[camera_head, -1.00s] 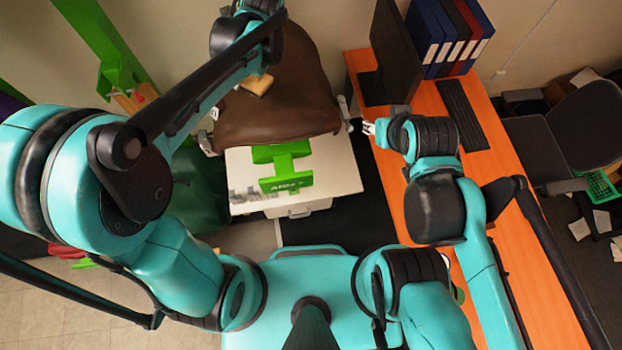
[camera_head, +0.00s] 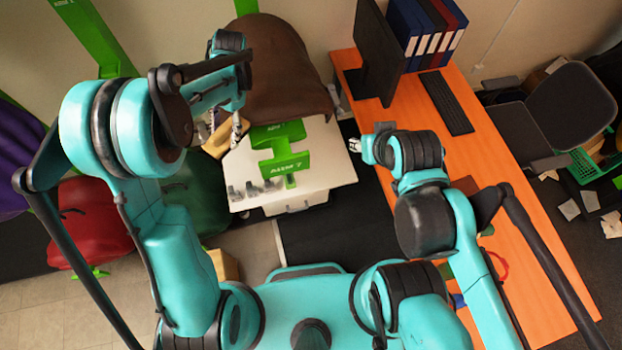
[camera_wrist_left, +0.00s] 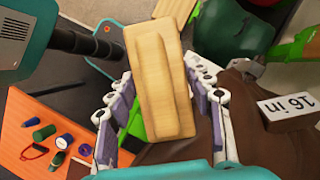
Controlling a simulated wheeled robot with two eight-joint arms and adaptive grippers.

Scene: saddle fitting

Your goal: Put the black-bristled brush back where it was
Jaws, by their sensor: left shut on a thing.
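My left gripper (camera_head: 225,132) is shut on a brush with a pale wooden back (camera_head: 229,141). In the left wrist view the brush (camera_wrist_left: 160,80) lies between the two fingers (camera_wrist_left: 160,100), its wooden back facing the camera. Its bristles are hidden, so I cannot tell their colour. In the head view it is above the left side of the white-topped table (camera_head: 322,171), in front of the brown saddle (camera_head: 285,75). My right gripper (camera_head: 358,146) hangs near the orange desk's left edge; its finger opening is too small to judge.
A green stand (camera_head: 288,160) and several small dark items (camera_head: 250,189) are on the white top. The orange desk (camera_head: 440,135) at the right carries a monitor (camera_head: 378,55), keyboard and binders. Green and red bags (camera_head: 85,220) lie at the left. A tan box (camera_head: 224,265) is on the floor.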

